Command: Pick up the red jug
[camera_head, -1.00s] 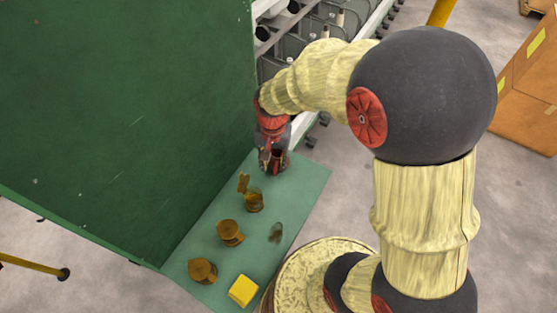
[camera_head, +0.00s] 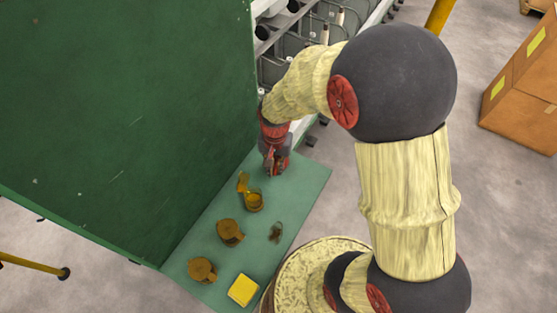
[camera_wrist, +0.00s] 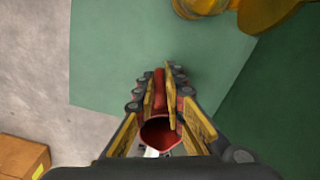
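The red jug (camera_wrist: 160,132) shows in the wrist view between my gripper's fingers, with its round mouth toward the camera. Its red handle lies between the yellow finger pads. My gripper (camera_wrist: 161,92) is closed in on the handle, with a pad close on each side. In the head view my gripper (camera_head: 273,164) points down at the far end of the green table (camera_head: 305,187). There the jug is mostly hidden by the gripper. I cannot tell whether the jug touches the table.
A yellowish jug (camera_head: 252,200), two brown jugs (camera_head: 230,233) (camera_head: 202,270), a small glassy item (camera_head: 275,232) and a yellow block (camera_head: 243,290) stand nearer on the table. A tall green panel (camera_head: 130,120) borders its left side. A machine (camera_head: 310,50) stands behind.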

